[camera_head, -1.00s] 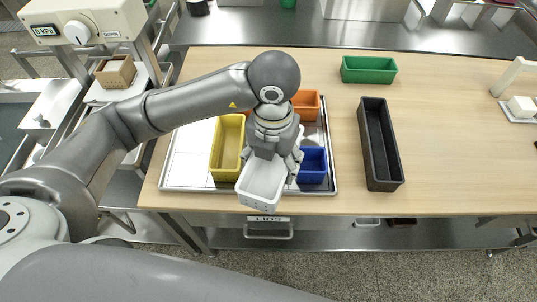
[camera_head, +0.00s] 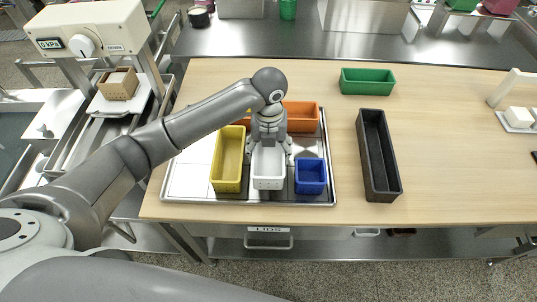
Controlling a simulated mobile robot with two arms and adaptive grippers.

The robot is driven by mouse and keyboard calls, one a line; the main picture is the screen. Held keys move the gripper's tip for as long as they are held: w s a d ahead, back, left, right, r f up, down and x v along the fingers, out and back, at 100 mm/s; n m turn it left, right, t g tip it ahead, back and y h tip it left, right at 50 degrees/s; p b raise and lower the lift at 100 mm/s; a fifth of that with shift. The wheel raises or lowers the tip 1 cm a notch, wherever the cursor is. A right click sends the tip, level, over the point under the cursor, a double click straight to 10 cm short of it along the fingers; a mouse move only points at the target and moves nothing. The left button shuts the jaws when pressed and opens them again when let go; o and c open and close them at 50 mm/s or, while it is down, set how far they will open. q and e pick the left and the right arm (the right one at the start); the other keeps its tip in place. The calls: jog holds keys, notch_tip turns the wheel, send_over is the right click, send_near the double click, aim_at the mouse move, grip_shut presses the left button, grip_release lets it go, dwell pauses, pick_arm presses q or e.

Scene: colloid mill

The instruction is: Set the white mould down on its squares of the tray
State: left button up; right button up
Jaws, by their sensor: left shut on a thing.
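The white mould (camera_head: 268,168) is in my left gripper (camera_head: 270,146), which is shut on its far end. The mould is over the tray (camera_head: 185,178), between the yellow mould (camera_head: 228,160) on the left and the small blue mould (camera_head: 310,176) on the right. I cannot tell whether its underside touches the tray. An orange mould (camera_head: 302,116) lies behind, partly hidden by my left arm. The tray's squares under the white mould are hidden. My right gripper is not in view.
A green mould (camera_head: 368,81) and a long black mould (camera_head: 378,155) stand on the wooden table (camera_head: 450,150) right of the tray. A white block (camera_head: 518,117) on a stand is at far right. White squares at the tray's left are bare.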

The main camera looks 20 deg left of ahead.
aim_at(269, 155)
pick_arm(q)
jog(key=shift+w+a+f, duration=0.1)
jog(key=shift+w+f, duration=0.35)
jog(key=shift+f, duration=0.1)
notch_tip(269, 155, down, 3)
jog(key=shift+w+a+r+p, duration=0.1)
jog(key=shift+w+p, duration=0.05)
jog(key=shift+p, duration=0.6)
jog(key=shift+f, duration=0.35)
jog(key=shift+f, duration=0.1)
jog(key=shift+f, duration=0.15)
jog(key=o, duration=1.2)
jog(key=shift+r, duration=0.2)
